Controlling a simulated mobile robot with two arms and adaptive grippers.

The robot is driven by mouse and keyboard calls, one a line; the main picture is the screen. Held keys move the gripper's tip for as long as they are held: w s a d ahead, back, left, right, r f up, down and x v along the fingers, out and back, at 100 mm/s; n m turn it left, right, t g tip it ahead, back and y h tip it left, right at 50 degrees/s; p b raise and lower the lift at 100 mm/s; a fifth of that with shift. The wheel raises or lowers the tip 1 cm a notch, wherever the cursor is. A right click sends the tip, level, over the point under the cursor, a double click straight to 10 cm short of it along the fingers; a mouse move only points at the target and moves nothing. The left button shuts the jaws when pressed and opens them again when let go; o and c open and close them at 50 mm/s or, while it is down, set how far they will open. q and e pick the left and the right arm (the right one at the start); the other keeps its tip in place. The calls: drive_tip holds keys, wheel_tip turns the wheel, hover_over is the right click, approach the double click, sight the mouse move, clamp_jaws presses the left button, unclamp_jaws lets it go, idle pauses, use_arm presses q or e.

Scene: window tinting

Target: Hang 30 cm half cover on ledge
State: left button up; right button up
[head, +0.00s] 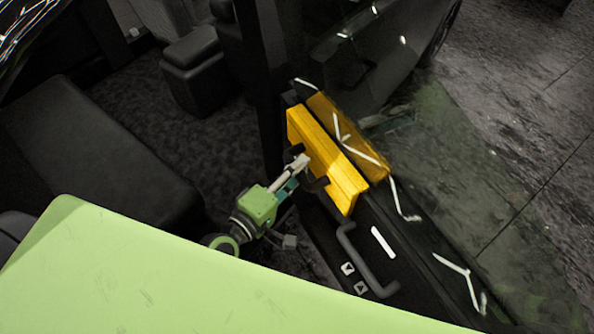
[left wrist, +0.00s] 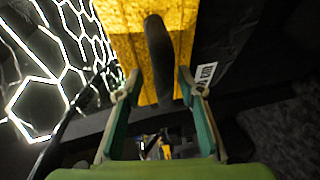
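The half cover (head: 318,150) is a yellow-orange angled board at the car door's ledge (head: 370,216), lying along it. A dimmer copy of it shows in the glass just beyond, like a reflection. It also fills the top middle of the left wrist view (left wrist: 118,40), with a dark upright handle (left wrist: 160,58) on its face. My left gripper (head: 304,172) is at the cover's inner side. In the left wrist view its two fingertips (left wrist: 159,76) are spread, one on each side of the handle, with gaps visible. Whether the cover rests fully on the ledge cannot be told. My right gripper is not in view.
The door's grab handle (head: 358,262) and window buttons (head: 347,269) lie just below the cover. The door glass (head: 450,150) rises beyond the ledge. A dark seat (head: 100,150) is at the left, with open cabin floor (head: 190,130) beside it.

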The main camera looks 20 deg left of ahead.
use_arm(q)
drive_tip(key=shift+s+f, duration=0.1)
drive_tip(key=v, duration=1.2)
idle(0.4)
drive_tip(key=s+a+f+m+g+y+b, duration=0.1)
drive_tip(key=s+a+f+m+g, duration=0.15)
drive_tip(key=f, duration=0.85)
drive_tip(key=s+a+f+m+g+y, duration=0.1)
drive_tip(key=a+f+m+g, duration=0.15)
drive_tip(key=f, duration=0.85)
drive_tip(key=s+a+f+m+g+y+b, duration=0.1)
drive_tip(key=s+a+f+m, duration=0.15)
drive_tip(key=f, duration=0.85)
drive_tip(key=s+d+f+m+g+y+b, duration=0.1)
drive_tip(key=s+f+m+g, duration=0.7)
drive_tip(key=s+f, duration=1.1)
drive_tip(key=shift+s+f+g+y, duration=0.3)
drive_tip(key=shift+f+y, duration=0.4)
drive_tip(key=shift+f, duration=0.1)
